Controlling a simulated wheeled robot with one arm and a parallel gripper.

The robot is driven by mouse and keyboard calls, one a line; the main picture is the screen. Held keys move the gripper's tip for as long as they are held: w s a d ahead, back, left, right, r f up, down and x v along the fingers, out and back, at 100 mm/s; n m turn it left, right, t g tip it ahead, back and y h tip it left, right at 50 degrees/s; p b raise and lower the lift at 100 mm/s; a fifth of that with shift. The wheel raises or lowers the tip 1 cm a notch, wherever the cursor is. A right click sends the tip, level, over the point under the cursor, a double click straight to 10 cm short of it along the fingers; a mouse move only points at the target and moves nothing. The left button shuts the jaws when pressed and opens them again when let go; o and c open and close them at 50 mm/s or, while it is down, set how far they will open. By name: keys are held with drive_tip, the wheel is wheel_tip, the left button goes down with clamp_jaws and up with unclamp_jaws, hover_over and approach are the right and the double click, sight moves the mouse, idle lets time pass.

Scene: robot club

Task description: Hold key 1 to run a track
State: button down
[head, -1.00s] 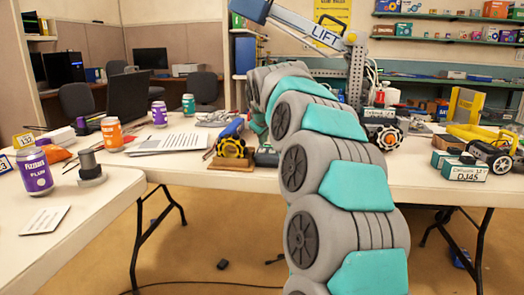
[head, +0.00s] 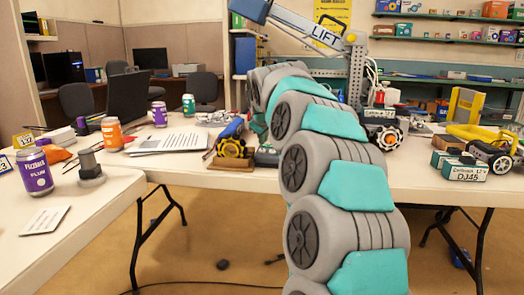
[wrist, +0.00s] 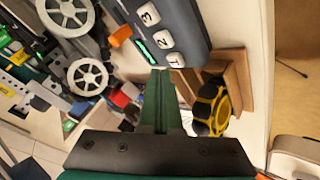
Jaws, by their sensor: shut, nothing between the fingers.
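A dark grey keypad (wrist: 165,22) fills the top of the wrist view. Its white keys read 1, 2 and 3 in a row. Key 1 (wrist: 176,61) is the lowest in the picture. My gripper (wrist: 158,74) is shut and empty, its green fingers pointing up toward the keypad. The fingertips are just left of key 1 in the picture. I cannot tell whether they touch it or whether the key is pressed. A green strip (wrist: 144,50) and an orange part (wrist: 121,36) sit by the keypad's left side.
A yellow-and-black wheel (wrist: 211,107) on a wooden stand (wrist: 238,80) is close to the right of my fingers. Grey wheels (wrist: 87,76) and clutter are on the left. In the head view, cans (head: 112,133), papers (head: 178,139) and a battery pack (head: 466,172) are on the tables.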

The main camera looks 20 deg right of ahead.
sight(263, 153)
idle(0.3)
drive_tip(key=shift+f, duration=0.4)
drive_tip(key=shift+f+b, duration=0.3)
drive_tip(key=shift+f, duration=0.15)
idle(1.9)
drive_tip(key=shift+r, duration=0.1)
idle(1.2)
drive_tip(key=shift+r+p, duration=0.65)
drive_tip(key=shift+r, duration=0.1)
wheel_tip(263, 153, up, 5)
drive_tip(key=p, duration=0.3)
idle(0.5)
